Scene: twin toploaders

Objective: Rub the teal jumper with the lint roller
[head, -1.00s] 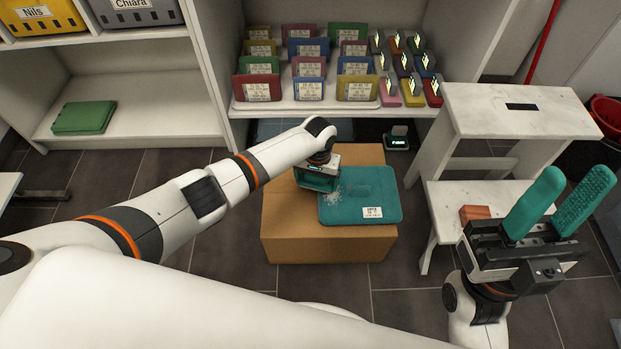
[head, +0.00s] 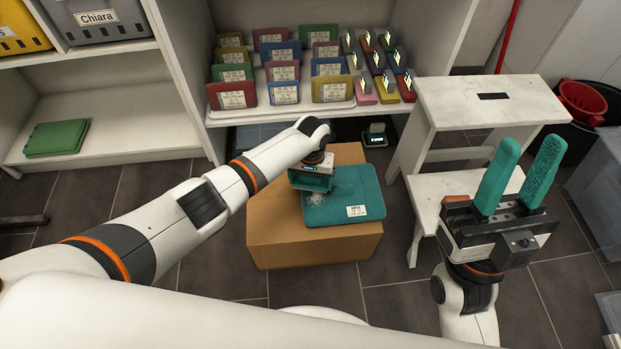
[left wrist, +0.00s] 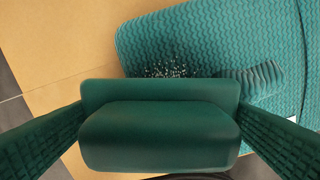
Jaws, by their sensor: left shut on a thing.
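The teal jumper (head: 352,192) lies folded flat on a cardboard box, with a white label at its front right. White lint specks (head: 315,198) show on its left part, and also in the left wrist view (left wrist: 165,70). A raised ribbed piece (left wrist: 250,80) lies on the jumper there. My left gripper (head: 312,180) is shut on the dark green lint roller (left wrist: 160,130), over the jumper's left side close to the lint. Whether the roller touches the cloth cannot be told. My right gripper (head: 530,146) is open and empty, fingers pointing up, at the right.
The cardboard box (head: 315,245) stands on dark floor tiles. A white step stool (head: 490,98) is to its right. Behind is a shelf with several labelled coloured folded items (head: 285,92). A small dark device (head: 375,135) sits behind the box. A green folded item (head: 57,138) lies on the left shelf.

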